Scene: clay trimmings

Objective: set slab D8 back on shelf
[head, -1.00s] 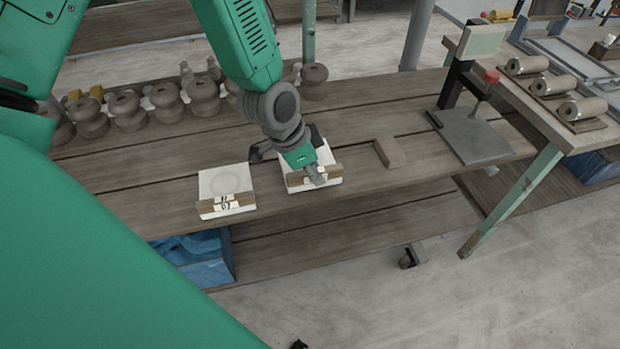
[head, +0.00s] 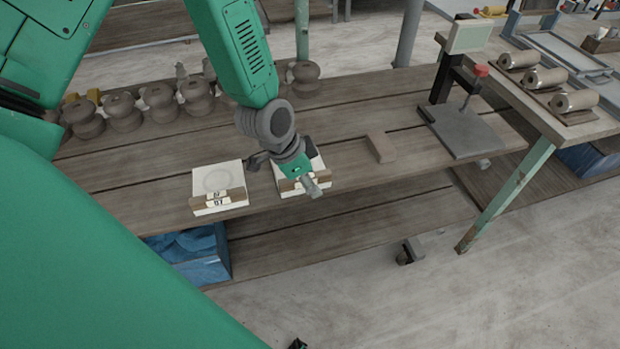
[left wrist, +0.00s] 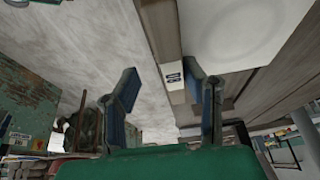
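Two pale square slabs with wooden label strips lie on the wooden shelf (head: 350,160). The left slab (head: 217,178) is uncovered, and its label seems to read D7. The right slab (head: 317,162) is partly hidden behind my left gripper (head: 310,187), and its label cannot be read in the head view. In the left wrist view, a pale slab (left wrist: 240,30) with a small label (left wrist: 174,77) on its front strip lies beyond the fingers. My left gripper (left wrist: 168,97) shows there with its fingers apart and no slab held between them. My right gripper is not in view.
A brown block (head: 381,147) and a grey plate with a post and red knob (head: 462,130) stand to the right on the shelf. Several clay pots (head: 125,112) line its back left. A blue-lined crate (head: 190,255) is below.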

